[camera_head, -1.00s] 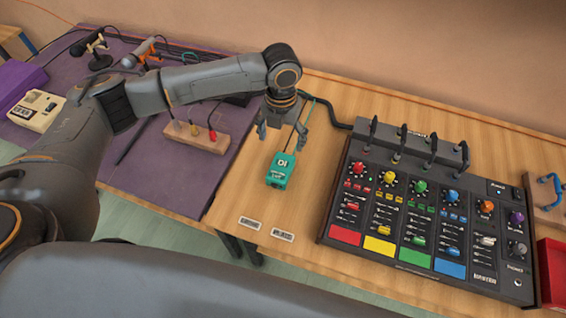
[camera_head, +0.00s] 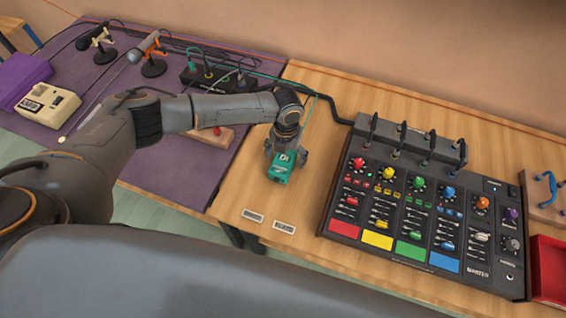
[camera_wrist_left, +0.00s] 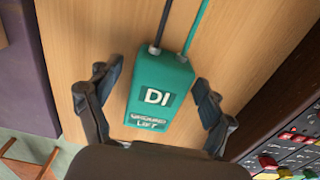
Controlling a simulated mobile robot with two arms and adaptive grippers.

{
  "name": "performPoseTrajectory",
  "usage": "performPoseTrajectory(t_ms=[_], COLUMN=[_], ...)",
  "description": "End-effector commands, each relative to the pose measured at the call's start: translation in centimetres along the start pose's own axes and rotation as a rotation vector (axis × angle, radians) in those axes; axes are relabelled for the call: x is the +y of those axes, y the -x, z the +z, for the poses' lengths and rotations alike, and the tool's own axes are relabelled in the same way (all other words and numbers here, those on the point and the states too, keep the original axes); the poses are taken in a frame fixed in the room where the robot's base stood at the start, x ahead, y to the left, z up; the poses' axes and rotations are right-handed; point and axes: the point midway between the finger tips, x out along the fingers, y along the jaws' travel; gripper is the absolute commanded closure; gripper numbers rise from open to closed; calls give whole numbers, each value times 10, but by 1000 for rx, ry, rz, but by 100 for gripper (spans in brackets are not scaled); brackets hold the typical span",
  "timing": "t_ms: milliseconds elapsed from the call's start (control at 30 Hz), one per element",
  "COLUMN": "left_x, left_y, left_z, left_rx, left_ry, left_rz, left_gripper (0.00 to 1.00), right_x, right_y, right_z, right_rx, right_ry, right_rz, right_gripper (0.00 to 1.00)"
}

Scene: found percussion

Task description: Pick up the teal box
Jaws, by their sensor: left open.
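My left gripper (camera_head: 286,156) is open at the box. In the left wrist view its two fingers (camera_wrist_left: 155,100) stand on either side of the box, with wood visible between each finger and the box. My right gripper is not in view.
A mixer (camera_head: 420,205) with coloured knobs and pads stands to the right. A purple cloth (camera_head: 175,180) with microphones and a beige device (camera_head: 47,104) is at left. A red tray (camera_head: 550,270) is at far right.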

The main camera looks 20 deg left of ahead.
Motion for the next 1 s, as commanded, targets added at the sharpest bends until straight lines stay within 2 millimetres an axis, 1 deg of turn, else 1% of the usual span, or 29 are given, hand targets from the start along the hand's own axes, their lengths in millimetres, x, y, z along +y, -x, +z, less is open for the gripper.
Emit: performPoseTrajectory(t_ms=[100, 167, 200, 267, 300, 367, 400, 433, 467, 767, 867, 967, 1000], left_x=[0, 0, 0, 0, 0, 0, 0, 0, 0, 0, 0, 0, 0], left_y=[0, 0, 0, 0, 0, 0, 0, 0, 1, 4, 10, 24, 32], left_z=[0, 0, 0, 0, 0, 0, 0, 0, 0, 0, 1, 2, 2], left_rx=[0, 0, 0, 0, 0, 0, 0, 0, -1, -1, -1, -4, -5], left_ry=[0, 0, 0, 0, 0, 0, 0, 0, 0, 0, 1, -1, -2], left_rz=[0, 0, 0, 0, 0, 0, 0, 0, -1, -2, -2, -3, -2], left_gripper=[19, 31, 39, 51, 60, 72, 80, 86, 88, 88, 88, 88, 88], right_x=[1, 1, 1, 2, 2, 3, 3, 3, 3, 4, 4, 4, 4], right_y=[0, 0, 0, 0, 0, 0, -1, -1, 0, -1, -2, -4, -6], right_z=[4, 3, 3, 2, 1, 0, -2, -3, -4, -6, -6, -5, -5], right_rx=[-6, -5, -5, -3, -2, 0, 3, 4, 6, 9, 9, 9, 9], right_ry=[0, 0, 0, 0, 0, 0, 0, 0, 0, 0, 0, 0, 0], right_rz=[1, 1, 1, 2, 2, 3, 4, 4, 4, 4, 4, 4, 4], right_gripper=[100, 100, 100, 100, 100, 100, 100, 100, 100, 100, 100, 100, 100])
